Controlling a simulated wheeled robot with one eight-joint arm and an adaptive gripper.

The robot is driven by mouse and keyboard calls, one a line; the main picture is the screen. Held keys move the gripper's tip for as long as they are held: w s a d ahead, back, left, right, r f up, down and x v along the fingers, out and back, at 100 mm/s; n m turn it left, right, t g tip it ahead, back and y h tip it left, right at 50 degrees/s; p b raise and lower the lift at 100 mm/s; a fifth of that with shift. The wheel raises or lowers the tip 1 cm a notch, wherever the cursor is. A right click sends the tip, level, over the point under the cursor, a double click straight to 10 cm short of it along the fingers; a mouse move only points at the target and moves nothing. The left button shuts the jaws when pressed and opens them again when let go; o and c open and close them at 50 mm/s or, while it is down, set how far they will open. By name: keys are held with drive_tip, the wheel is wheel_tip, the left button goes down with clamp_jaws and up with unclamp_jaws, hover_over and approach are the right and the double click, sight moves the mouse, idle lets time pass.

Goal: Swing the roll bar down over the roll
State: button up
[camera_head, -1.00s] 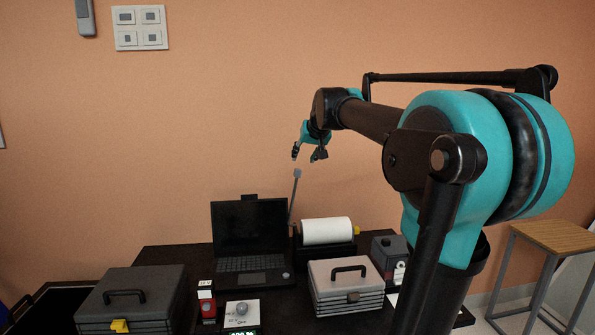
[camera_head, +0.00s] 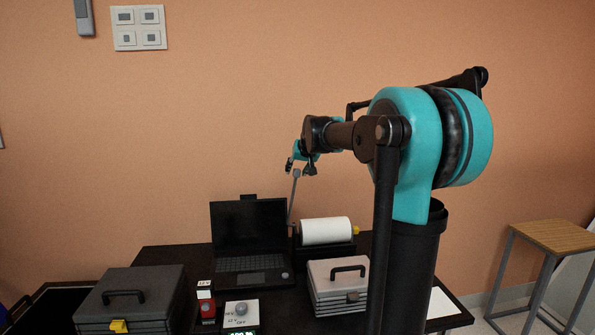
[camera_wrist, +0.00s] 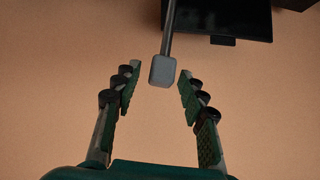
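The roll bar (camera_head: 293,198) stands nearly upright at the left end of the white roll (camera_head: 326,231), leaning slightly right toward its top. A grey block-shaped knob caps its upper end. My gripper (camera_head: 300,167) is at that knob in the head view. In the wrist view my gripper (camera_wrist: 161,78) is open, with one finger on each side of the roll bar's grey knob (camera_wrist: 162,71). The knob lies between the fingertips, with a visible gap on both sides. The roll lies level in a dark holder.
An open laptop (camera_head: 250,232) stands left of the roll. A grey toolbox (camera_head: 335,290) with a handle is in front of the roll, and a darker case (camera_head: 130,300) is at the left. Small red-and-black and white devices sit between them. Open wall space surrounds the bar's top.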

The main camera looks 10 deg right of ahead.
clamp_jaws()
drive_tip(key=d+f+m+t+y, duration=0.1)
drive_tip(key=d+f+m+y, duration=0.1)
drive_tip(key=d+f, duration=0.3)
drive_tip(key=d+f+m+y, duration=0.2)
drive_tip(key=d+f+y, duration=0.2)
drive_tip(key=d, duration=0.4)
drive_tip(key=d+f+m+t+y, duration=0.1)
drive_tip(key=d+f+m+y, duration=0.1)
drive_tip(key=d+f, duration=0.3)
drive_tip(key=shift+d+f+t+y, duration=0.2)
drive_tip(key=shift+d+y, duration=0.2)
drive_tip(key=shift+d, duration=0.2)
drive_tip(key=shift+d+f+t+y, duration=0.15)
drive_tip(key=shift+d+y, duration=0.25)
drive_tip(key=shift+d, duration=0.2)
drive_tip(key=shift+d+f+m+y, duration=0.2)
drive_tip(key=shift+f+m, duration=0.15)
drive_tip(key=shift+f, duration=0.25)
drive_tip(key=shift+d+f+m+y, duration=0.1)
drive_tip(key=shift+f+m+y, duration=0.1)
drive_tip(key=shift+f+m, duration=0.25)
drive_tip(key=shift+f, duration=0.1)
